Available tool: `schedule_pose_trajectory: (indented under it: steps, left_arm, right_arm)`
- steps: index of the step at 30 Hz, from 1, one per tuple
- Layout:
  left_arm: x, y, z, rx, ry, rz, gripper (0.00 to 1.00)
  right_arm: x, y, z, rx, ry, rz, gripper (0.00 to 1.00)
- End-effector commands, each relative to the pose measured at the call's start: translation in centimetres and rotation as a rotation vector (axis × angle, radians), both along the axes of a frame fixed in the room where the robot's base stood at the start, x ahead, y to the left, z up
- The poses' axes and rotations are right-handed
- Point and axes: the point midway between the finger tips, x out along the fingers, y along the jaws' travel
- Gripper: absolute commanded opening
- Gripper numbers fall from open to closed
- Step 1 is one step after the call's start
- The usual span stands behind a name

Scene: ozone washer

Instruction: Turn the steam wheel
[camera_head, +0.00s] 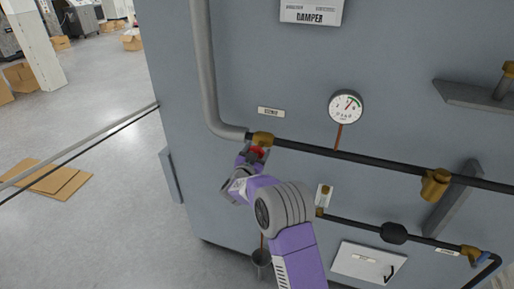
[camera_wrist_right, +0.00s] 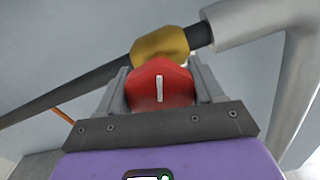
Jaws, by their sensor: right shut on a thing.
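The red steam wheel (camera_head: 257,152) sits just below a brass fitting (camera_head: 262,138) on the pipe of the grey machine. In the right wrist view the red wheel (camera_wrist_right: 160,84) fills the space between my fingers, with a white mark on its face. My right gripper (camera_head: 253,157) is shut on the wheel, one finger on each side. In the right wrist view the gripper (camera_wrist_right: 161,90) hides part of the wheel's edges. The brass fitting (camera_wrist_right: 160,45) shows behind the wheel. My left gripper is not in view.
A grey vertical pipe (camera_head: 202,70) bends into the black pipe (camera_head: 380,164) beside the wheel. A round gauge (camera_head: 346,107) is to the right. A lower pipe (camera_head: 350,222) runs below. Open floor (camera_head: 110,205) with flat cardboard (camera_head: 50,180) lies left.

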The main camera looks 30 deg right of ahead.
Motion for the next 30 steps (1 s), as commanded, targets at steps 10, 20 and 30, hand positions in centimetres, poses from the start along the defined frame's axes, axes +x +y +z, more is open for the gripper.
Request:
schedule_pose_trajectory:
  steps: [10,20,30]
  left_arm:
    - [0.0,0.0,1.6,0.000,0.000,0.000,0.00]
    - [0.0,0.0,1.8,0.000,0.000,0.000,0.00]
    - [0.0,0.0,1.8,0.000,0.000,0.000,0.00]
  right_arm:
    - [0.0,0.1,0.1,-0.119,0.140,0.001,0.36]
    - [0.0,0.0,0.0,-0.152,0.179,0.000,0.36]
    - [0.0,0.0,-0.1,-0.152,0.179,0.000,0.68]
